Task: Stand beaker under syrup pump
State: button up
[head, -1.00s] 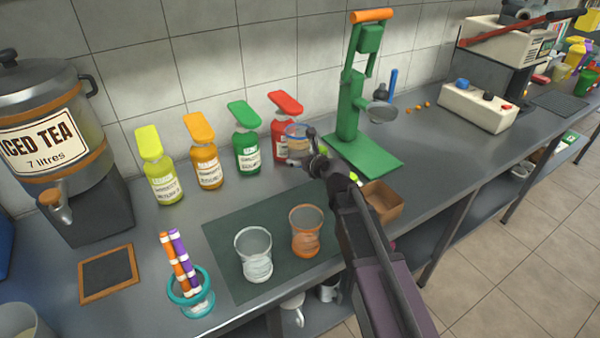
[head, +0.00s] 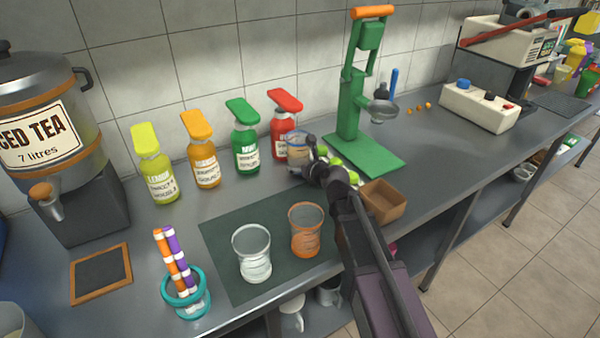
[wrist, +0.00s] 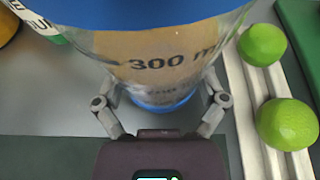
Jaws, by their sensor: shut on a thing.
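The clear beaker (head: 297,150) with a tan label is in my gripper (head: 310,170), close in front of the red syrup pump bottle (head: 281,130). In the wrist view the beaker (wrist: 160,55) is upright, with a blue rim and "300 ml" lettering, and my gripper's fingers (wrist: 160,108) close on its sides. Its base is mostly hidden, so I cannot tell whether it touches the counter. Green (head: 245,145), orange (head: 203,160) and yellow (head: 155,175) pump bottles stand to the left in a row along the wall.
Limes (wrist: 285,122) lie in a pale rack (wrist: 245,110) just right of the beaker. A green press (head: 365,155) and a brown box (head: 385,203) stand to the right. Two glasses (head: 252,255) (head: 306,230) stand on the dark mat (head: 225,222). An iced tea dispenser (head: 50,130) is far left.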

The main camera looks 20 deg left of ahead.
jog(key=shift+w+a+f+b, duration=0.15)
jog(key=shift+f+b, duration=0.15)
jog(key=shift+f, duration=0.3)
jog(key=shift+f, duration=0.15)
jog(key=o, duration=1)
jog(key=shift+r, duration=0.2)
jog(key=p+v, duration=0.4)
jog(key=v, duration=0.8)
jog(key=shift+p, duration=0.3)
